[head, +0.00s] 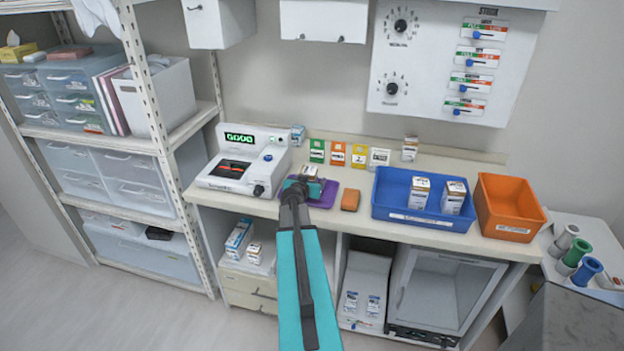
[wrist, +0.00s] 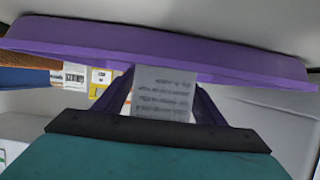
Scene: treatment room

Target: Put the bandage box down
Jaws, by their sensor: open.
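The bandage box (wrist: 165,92), a small white box with lines of print, stands between the two fingers of my gripper in the wrist view. My gripper (wrist: 165,80) is open, with a dark finger on each side of the box. In the head view my gripper (head: 299,184) is over the purple tray (head: 325,196) on the counter, and only a bit of the box (head: 309,172) shows past it. The purple tray also spans the top of the wrist view (wrist: 230,60). Whether the fingers touch the box I cannot tell.
A brown-orange block (head: 350,200) lies right of the purple tray. Further right are a blue bin (head: 400,213) with two boxes and an orange bin (head: 508,225). A white device (head: 243,163) with a green display stands to the left. Coloured cards (head: 338,153) line the back.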

